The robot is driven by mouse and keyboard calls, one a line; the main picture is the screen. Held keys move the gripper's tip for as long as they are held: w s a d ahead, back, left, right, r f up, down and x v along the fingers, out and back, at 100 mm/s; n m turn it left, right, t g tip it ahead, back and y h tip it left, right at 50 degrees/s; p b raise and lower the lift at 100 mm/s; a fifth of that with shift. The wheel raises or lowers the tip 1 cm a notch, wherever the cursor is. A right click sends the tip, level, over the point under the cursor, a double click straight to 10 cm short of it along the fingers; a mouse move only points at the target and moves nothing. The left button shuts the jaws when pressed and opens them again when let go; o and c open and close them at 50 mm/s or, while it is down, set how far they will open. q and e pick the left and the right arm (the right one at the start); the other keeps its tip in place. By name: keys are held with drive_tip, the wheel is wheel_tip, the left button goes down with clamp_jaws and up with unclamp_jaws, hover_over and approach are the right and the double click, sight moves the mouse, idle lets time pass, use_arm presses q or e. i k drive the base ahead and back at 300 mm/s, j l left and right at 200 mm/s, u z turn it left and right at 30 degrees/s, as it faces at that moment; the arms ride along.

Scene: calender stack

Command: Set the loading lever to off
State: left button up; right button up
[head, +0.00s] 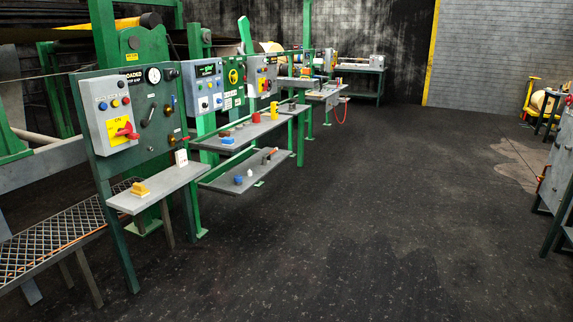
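A green upright panel (158,141) stands at the near left. A sign reading "LOADED" (132,77) is at its top, beside a round white gauge (153,75). A slanted grey handle (148,117) sits below them, with other small knobs and levers (168,110) to its right. I cannot tell for sure which is the loading lever or its setting. A grey box (108,110) on the panel carries a red rotary handle (127,132) on a yellow plate that appears to read "ON". Neither of my grippers is in view.
More shelves (250,165) and control boxes (207,88) run behind. A mesh platform (50,235) is at lower left. The dark floor (360,220) is clear to the right.

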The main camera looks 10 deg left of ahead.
sight(155, 105)
drive_tip(key=i, duration=1.5)
drive_tip(key=i+u, duration=0.2)
drive_tip(key=i, duration=0.25)
drive_tip(key=i+l+u, duration=0.2)
drive_tip(key=i, duration=0.3)
drive_tip(key=i+l+u, duration=0.2)
drive_tip(key=i, duration=0.25)
drive_tip(key=i+l+u, duration=0.2)
drive_tip(key=i, duration=0.25)
